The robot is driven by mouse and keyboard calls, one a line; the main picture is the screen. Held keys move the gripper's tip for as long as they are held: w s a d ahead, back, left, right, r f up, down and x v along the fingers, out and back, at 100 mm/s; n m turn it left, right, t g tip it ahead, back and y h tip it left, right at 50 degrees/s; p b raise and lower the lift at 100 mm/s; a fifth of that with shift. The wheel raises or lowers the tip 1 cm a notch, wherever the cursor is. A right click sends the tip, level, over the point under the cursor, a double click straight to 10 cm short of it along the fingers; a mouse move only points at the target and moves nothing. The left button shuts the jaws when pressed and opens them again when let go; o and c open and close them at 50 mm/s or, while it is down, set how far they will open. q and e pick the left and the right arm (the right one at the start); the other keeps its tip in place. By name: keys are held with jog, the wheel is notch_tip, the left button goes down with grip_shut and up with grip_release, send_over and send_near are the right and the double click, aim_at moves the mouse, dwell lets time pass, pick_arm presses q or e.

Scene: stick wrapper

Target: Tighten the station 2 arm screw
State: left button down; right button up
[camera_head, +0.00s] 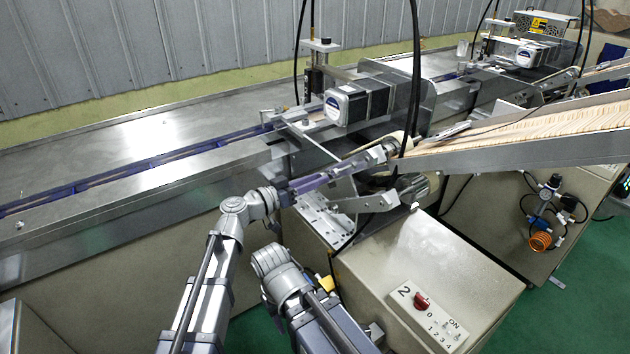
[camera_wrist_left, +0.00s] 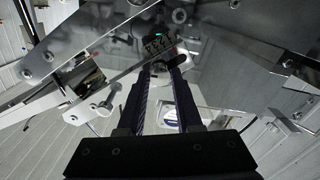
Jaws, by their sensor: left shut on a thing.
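My left gripper (camera_head: 352,170) reaches from the lower left to the metal arm assembly at station 2, just left of the stick chute. In the left wrist view its two long dark fingers (camera_wrist_left: 167,72) run forward nearly parallel, with their tips close together. They are shut on a small part at the assembly, which appears to be the arm screw (camera_head: 376,157). The fingertips hide most of it, so its seating and turn cannot be told. The station 2 control box (camera_head: 405,292) has a red knob. My right arm shows at the lower middle; its gripper is not visible.
The chute (camera_head: 520,138) full of wooden sticks rises to the right. A motor (camera_head: 358,103) and metal plates stand close behind the left gripper. A slotted bracket (camera_head: 322,217) lies below it. Black cables hang nearby. The long steel table (camera_head: 130,118) is mostly clear.

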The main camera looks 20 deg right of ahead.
pick_arm(q)
jog(key=shift+s+f, duration=0.1)
jog(key=c, duration=0.6)
grip_release()
jog(key=shift+v, duration=3.9)
